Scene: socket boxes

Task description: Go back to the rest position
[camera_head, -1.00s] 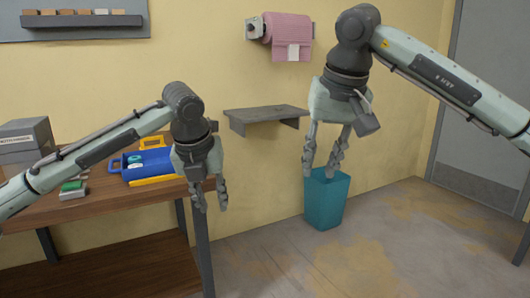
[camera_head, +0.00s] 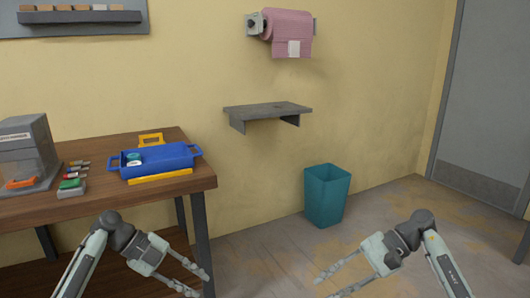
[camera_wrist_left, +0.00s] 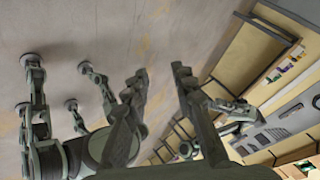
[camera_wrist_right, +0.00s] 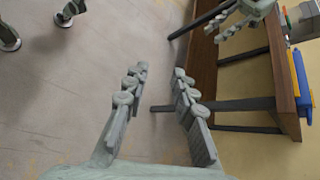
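My left gripper (camera_head: 196,278) is low in the head view, in front of the wooden table's right end. Its fingers are apart with nothing between them, as the left wrist view (camera_wrist_left: 160,82) also shows. My right gripper (camera_head: 324,284) is low at the right in the head view, over the floor. Its fingers are spread and empty, and the right wrist view (camera_wrist_right: 158,82) shows the gap between them. Both arms are folded low, and the grippers point inward toward each other with a clear space between.
The wooden table (camera_head: 110,194) at the left holds a blue tray (camera_head: 165,164), a grey box (camera_head: 25,140) and a small green-topped item (camera_head: 71,187). A teal bin (camera_head: 327,197) stands by the wall. A grey shelf (camera_head: 268,109) hangs above. The middle floor is clear.

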